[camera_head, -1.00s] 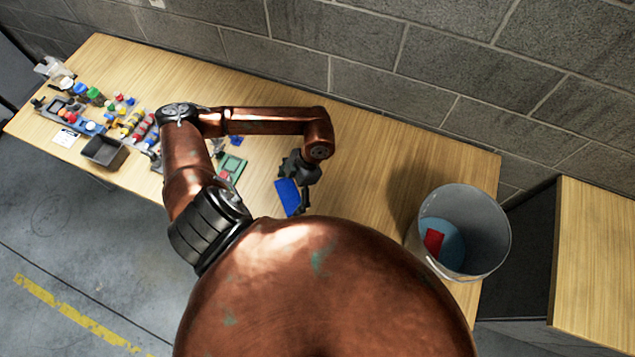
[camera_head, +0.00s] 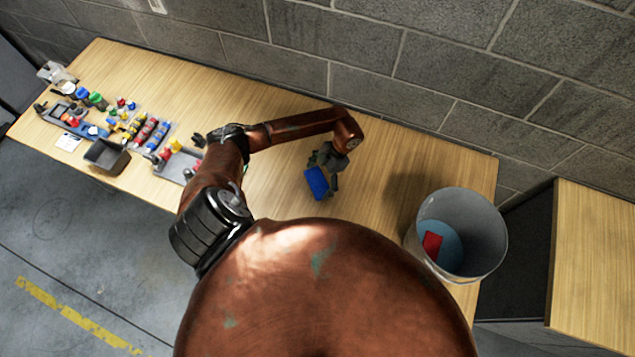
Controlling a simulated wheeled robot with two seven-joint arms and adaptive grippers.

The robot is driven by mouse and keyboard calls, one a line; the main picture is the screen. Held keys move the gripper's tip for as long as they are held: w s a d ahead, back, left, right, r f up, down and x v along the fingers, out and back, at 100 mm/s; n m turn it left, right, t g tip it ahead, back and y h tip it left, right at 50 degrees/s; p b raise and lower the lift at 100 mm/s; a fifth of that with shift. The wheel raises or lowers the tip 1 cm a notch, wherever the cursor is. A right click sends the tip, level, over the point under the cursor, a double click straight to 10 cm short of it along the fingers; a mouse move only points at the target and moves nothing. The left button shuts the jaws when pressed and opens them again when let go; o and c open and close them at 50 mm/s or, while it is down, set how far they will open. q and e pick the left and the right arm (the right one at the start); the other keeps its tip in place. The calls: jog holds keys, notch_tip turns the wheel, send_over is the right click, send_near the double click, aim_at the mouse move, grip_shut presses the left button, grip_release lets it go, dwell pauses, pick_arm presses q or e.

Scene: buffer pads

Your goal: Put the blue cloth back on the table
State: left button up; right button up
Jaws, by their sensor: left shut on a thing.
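The blue cloth (camera_head: 316,183) is a small blue rectangle held in my left gripper (camera_head: 328,172). The gripper is shut on it, over the middle of the wooden table (camera_head: 395,160), with bare wood around it. I cannot tell how high above the table top the cloth is. My right gripper is not in view.
A metal bucket (camera_head: 487,215) with a red piece (camera_head: 432,245) inside stands at the table's right end. Bottles, coloured parts and a dark bin (camera_head: 106,157) crowd the left end. A grey block wall (camera_head: 370,40) runs behind. The table between is mostly clear.

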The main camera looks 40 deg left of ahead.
pick_arm(q)
notch_tip(320, 180, down, 2)
jog(key=shift+s+f, duration=0.1)
jog(key=shift+f, duration=0.15)
jog(key=o, duration=0.8)
